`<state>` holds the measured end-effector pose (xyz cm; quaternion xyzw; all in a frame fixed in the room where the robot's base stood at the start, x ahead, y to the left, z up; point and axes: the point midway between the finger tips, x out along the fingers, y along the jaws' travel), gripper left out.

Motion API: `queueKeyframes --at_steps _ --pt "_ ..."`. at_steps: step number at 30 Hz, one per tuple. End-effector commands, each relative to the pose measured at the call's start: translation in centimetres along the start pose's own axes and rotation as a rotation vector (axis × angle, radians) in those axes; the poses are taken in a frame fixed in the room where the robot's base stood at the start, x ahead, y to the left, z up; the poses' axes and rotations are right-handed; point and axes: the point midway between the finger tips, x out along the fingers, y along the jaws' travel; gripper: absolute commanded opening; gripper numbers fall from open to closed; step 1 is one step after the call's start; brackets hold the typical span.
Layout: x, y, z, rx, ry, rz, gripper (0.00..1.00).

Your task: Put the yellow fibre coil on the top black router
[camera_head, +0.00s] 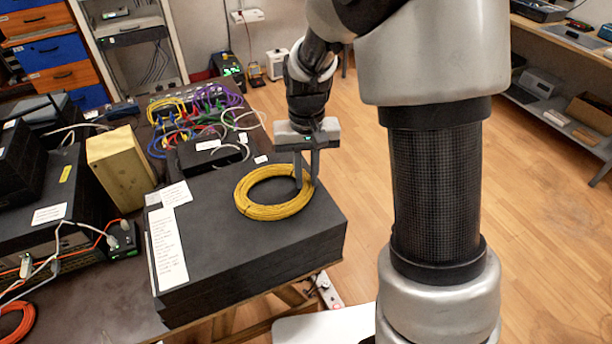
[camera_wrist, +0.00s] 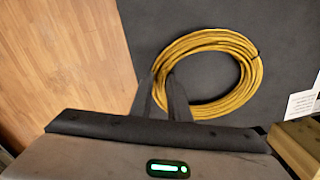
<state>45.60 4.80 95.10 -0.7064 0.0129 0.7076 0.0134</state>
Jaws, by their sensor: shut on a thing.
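The yellow fibre coil (camera_head: 262,211) lies flat on, or just above, the top of a stack of black routers (camera_head: 292,232); I cannot tell whether it touches. My gripper (camera_head: 306,184) points down at the coil's right side, with its fingers shut on the coil's ring. In the wrist view the coil (camera_wrist: 250,88) is a full ring over the dark router top (camera_wrist: 150,25), and my gripper (camera_wrist: 166,95) has its fingers at the ring's near left part. The fingers hide a short piece of the coil.
A small black box (camera_head: 212,152) with cables stands behind the stack, near colourful patch cables (camera_head: 190,118). A wooden block (camera_head: 120,168) stands left. Paper labels (camera_head: 167,245) lie on the stack's left edge. An orange coil (camera_head: 16,322) lies at lower left. Open floor (camera_head: 345,150) is right.

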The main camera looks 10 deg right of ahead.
Motion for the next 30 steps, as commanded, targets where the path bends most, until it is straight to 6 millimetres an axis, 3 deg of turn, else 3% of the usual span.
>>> queueKeyframes --at_steps 8,9,12,23,30 --pt "0.3 0.0 0.0 0.000 0.001 0.000 0.00" --pt "0.1 0.0 0.0 0.000 0.001 0.000 0.23" --pt "0.1 0.0 0.0 0.000 0.001 0.000 0.35" --pt "-0.6 0.0 -0.1 0.000 0.003 -0.001 0.35" --pt "-5.1 0.0 -0.2 -0.001 0.007 -0.001 0.35"
